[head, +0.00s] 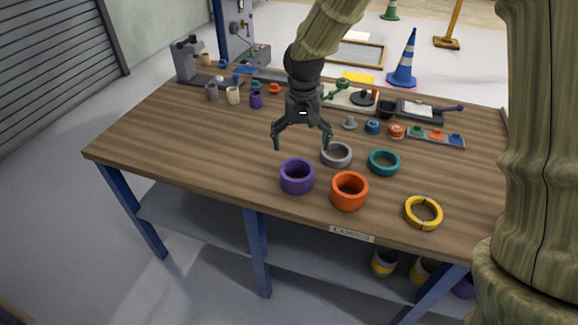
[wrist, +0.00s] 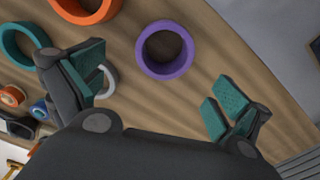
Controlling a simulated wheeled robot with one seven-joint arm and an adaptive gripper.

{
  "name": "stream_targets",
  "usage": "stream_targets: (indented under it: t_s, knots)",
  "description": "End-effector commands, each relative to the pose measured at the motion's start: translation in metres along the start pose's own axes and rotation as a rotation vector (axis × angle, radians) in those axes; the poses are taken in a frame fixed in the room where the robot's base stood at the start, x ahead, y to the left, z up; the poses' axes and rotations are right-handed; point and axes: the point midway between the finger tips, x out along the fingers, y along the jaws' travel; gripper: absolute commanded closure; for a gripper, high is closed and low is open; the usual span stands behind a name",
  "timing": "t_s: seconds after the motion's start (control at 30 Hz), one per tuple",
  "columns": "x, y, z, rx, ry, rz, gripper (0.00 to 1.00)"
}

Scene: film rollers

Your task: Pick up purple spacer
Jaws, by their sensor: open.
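The purple spacer (head: 297,176) is a thick ring lying flat near the front edge of the wooden table, left of the orange ring. It also shows in the wrist view (wrist: 142,58), upper middle, beyond and between my fingers. My gripper (head: 303,143) is open and empty above the table, behind the purple spacer in the head view. Its teal-padded fingers are spread wide and apart from the spacer. In the wrist view, my gripper (wrist: 160,92) has one finger at each side. A small purple piece (head: 256,100) stands farther back on the table.
An orange ring (head: 349,190) sits close right of the purple spacer. A grey ring (head: 336,154), a teal ring (head: 384,162) and a yellow ring (head: 423,212) lie nearby. Small parts and trays line the back. The left part of the wooden table (head: 170,150) is clear.

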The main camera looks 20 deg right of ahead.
Motion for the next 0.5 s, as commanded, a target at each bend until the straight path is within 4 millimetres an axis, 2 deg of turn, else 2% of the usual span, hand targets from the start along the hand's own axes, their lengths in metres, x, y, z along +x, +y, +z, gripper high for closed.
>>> stream_targets:
  t_s: [0.17, 0.5]
  knots:
    - [0.013, -0.007, 0.0, -0.011, -0.003, 0.002, 0.0]
    - [0.053, -0.015, 0.0, -0.022, -0.002, 0.002, 0.0]
